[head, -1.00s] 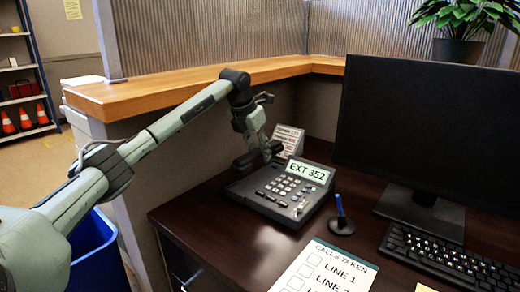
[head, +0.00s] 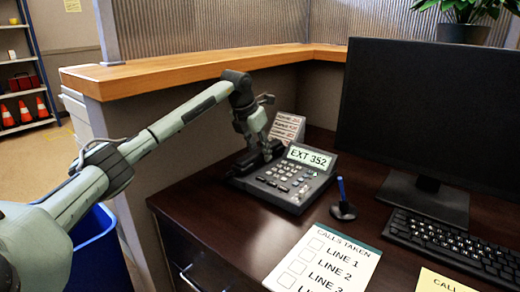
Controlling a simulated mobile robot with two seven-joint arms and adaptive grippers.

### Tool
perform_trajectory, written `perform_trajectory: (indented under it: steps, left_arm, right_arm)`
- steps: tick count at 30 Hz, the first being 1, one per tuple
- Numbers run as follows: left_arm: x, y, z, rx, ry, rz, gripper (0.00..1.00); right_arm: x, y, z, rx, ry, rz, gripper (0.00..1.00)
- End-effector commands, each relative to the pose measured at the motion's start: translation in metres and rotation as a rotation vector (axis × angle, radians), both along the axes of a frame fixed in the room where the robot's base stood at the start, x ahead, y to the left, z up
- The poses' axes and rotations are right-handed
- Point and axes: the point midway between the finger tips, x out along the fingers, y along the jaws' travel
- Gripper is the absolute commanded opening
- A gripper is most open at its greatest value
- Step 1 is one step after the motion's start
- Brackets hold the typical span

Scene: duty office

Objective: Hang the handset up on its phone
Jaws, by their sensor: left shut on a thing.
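The desk phone (head: 317,184) sits on the dark desk, its screen reading EXT 352 and its keypad facing up. My left gripper (head: 260,152) is over the phone's left side, pointing down. It is shut on the dark handset (head: 243,167), which is low along that left side, over the cradle area. The handset is partly hidden by the fingers and blends with the dark phone body. I cannot tell whether it is fully seated or just above the cradle. My right gripper is not in view.
A card holder (head: 288,127) stands behind the phone. A pen in a stand (head: 343,209), a calls sheet (head: 325,262), a keyboard (head: 450,255) and a monitor (head: 425,130) are to the right. A wooden ledge (head: 180,75) borders the desk; a blue bin (head: 95,250) is at left.

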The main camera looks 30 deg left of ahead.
Motion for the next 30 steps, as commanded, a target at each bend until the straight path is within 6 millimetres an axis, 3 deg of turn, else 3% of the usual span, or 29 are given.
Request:
perform_trajectory:
  steps: [30]
  left_arm:
    - [0.0001,0.0002,0.0007,0.0,-0.001,0.001,0.0]
  right_arm:
    - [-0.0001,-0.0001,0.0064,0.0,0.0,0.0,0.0]
